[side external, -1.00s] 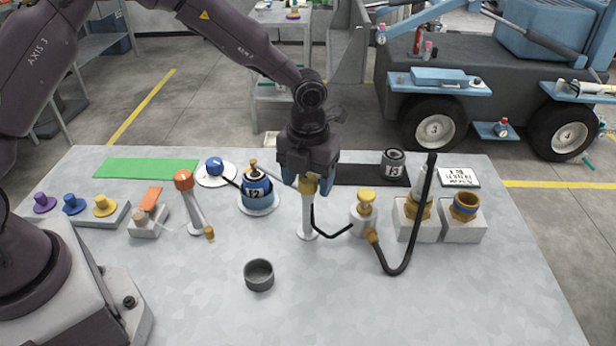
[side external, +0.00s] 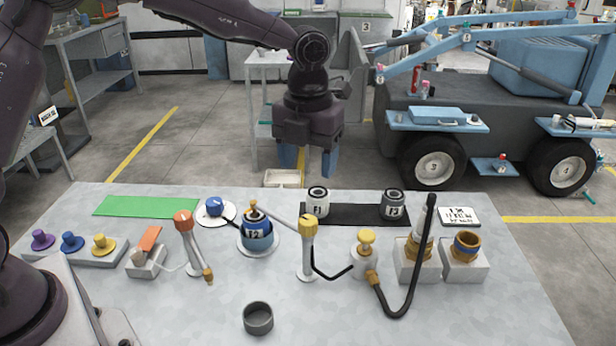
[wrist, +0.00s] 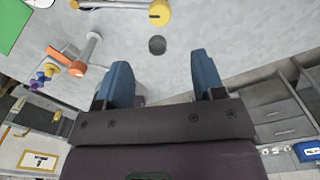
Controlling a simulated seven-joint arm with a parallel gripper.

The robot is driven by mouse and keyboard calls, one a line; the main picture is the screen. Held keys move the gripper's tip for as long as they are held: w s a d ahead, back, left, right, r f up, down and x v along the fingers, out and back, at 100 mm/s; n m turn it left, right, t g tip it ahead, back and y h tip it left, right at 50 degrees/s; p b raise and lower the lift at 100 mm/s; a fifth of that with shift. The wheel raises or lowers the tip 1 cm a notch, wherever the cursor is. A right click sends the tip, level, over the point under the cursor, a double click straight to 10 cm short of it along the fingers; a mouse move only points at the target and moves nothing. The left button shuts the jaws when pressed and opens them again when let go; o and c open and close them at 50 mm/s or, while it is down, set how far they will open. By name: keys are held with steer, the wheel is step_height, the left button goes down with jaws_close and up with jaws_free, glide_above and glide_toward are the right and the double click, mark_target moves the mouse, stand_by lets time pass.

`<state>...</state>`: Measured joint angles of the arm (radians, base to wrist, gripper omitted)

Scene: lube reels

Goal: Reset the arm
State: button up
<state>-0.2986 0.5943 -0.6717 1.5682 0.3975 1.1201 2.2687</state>
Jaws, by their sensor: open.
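My gripper (side external: 308,162) hangs above the far part of the table in the side external view, with two blue fingers apart and nothing between them. In the wrist view my gripper (wrist: 158,85) also shows its blue fingers spread over bare table. A canister marked 12 (side external: 256,238) sits in a blue holder on a round white base. A canister marked 11 (side external: 317,203) and one marked 13 (side external: 393,206) stand on a black mat (side external: 354,215). A yellow-topped post (side external: 307,255) stands on the table below my gripper, clear of it.
An orange-topped post (side external: 186,235), a green mat (side external: 148,207), colored knobs (side external: 72,242), a grey cup (side external: 258,318), a yellow-capped fitting (side external: 366,258) and a black hose (side external: 412,285) stand around the table. The front right of the table is clear. A blue vehicle (side external: 470,130) is behind.

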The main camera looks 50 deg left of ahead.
steer(key=shift+r, duration=0.15)
steer(key=s+a+r+n+t, duration=0.2)
steer(key=s+r+n, duration=0.1)
steer(key=s+n, duration=0.5)
steer(key=s+a+r+n+t, duration=0.1)
steer(key=s+a+r+n, duration=0.2)
steer(key=s+n, duration=0.5)
steer(key=s+a+r+n+t, duration=0.2)
steer(key=s+r+n, duration=0.2)
steer(key=s+n, duration=0.4)
steer(key=n, duration=0.7)
steer(key=shift+a+t, duration=0.3)
steer(key=shift+a, duration=0.1)
